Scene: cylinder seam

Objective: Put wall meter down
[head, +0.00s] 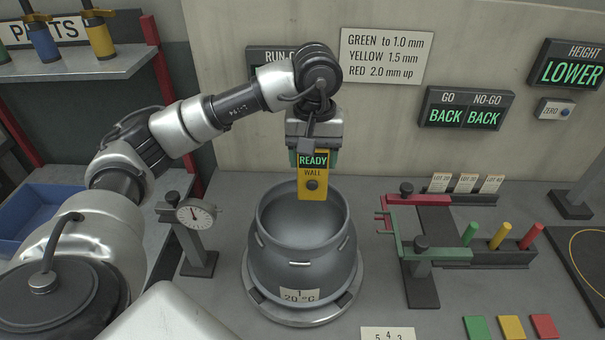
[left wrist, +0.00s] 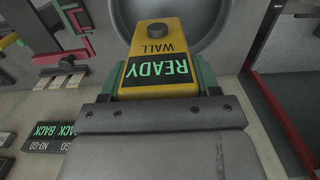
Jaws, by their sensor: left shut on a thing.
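The yellow wall meter (head: 312,183) has a green READY display, the word WALL and a dark round button. My left gripper (head: 315,158) is shut on its upper end and holds it upright over the far rim of the grey cylinder (head: 298,262). In the left wrist view, the wall meter (left wrist: 158,62) sits between the green fingertips of my left gripper (left wrist: 165,80), with the cylinder's opening (left wrist: 178,18) beyond it. I cannot tell whether the meter touches the rim. My right gripper does not show.
The cylinder stands on a round base (head: 355,290). A dial gauge (head: 196,214) on a stand is to its left. A red and green gauge rack (head: 430,252) with coloured pegs is to its right. Green, yellow and red tiles (head: 512,327) lie at the front right. A blue bin (head: 35,215) is at left.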

